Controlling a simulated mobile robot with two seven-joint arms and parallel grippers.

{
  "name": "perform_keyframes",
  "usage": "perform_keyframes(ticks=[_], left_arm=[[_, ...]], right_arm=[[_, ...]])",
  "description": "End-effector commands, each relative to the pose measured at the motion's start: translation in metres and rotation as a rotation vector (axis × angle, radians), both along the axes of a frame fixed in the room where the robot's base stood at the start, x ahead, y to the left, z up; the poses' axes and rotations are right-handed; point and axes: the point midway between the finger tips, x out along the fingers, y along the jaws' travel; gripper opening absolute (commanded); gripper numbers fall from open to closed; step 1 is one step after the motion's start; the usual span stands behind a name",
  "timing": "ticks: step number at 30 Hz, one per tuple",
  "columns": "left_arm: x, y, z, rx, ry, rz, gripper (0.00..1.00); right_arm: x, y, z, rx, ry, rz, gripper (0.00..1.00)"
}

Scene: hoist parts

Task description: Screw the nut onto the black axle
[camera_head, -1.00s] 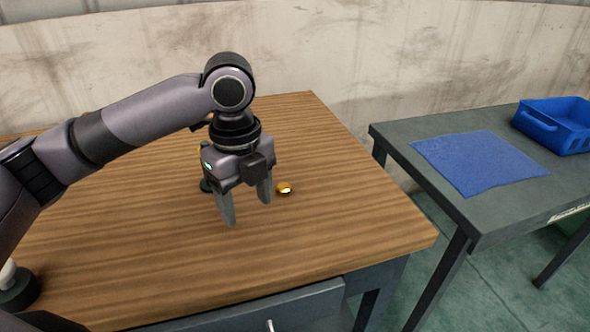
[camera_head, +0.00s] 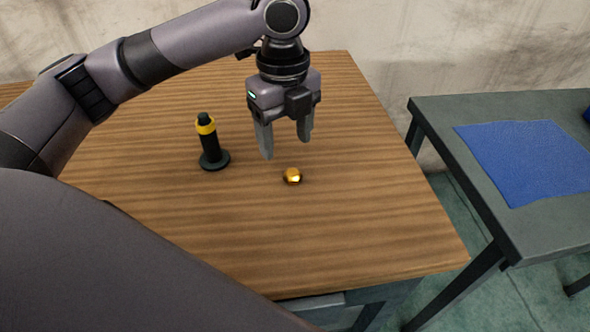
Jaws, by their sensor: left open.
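The black axle (camera_head: 210,146) stands upright on a round black base on the wooden table, with a yellow band near its top. The small golden nut (camera_head: 292,176) lies on the table to the right of the axle. My left gripper (camera_head: 285,148) points down with its fingers apart and nothing between them. It appears above and just behind the nut, to the right of the axle. My right gripper is not in view.
The wooden table (camera_head: 370,225) is clear around the axle and nut. A grey table (camera_head: 540,228) with a blue cloth (camera_head: 535,160) stands to the right, across a gap. A large arm link of mine covers the lower left.

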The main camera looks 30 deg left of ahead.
Motion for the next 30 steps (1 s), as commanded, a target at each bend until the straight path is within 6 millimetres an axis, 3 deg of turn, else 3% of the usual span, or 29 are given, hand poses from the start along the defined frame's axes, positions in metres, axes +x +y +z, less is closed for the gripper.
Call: perform_keyframes(ticks=[10, 19, 30], left_arm=[[0.0, 0.0, -0.019, 0.0, 0.001, 0.001, 0.64], [0.001, -0.001, -0.022, 0.0, 0.0, 0.0, 0.64], [0.004, -0.008, -0.069, 0.0, 0.001, 0.0, 0.64]], right_arm=[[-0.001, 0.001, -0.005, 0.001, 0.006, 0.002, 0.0], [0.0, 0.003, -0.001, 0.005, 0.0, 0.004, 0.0], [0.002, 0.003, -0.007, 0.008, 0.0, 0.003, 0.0]])
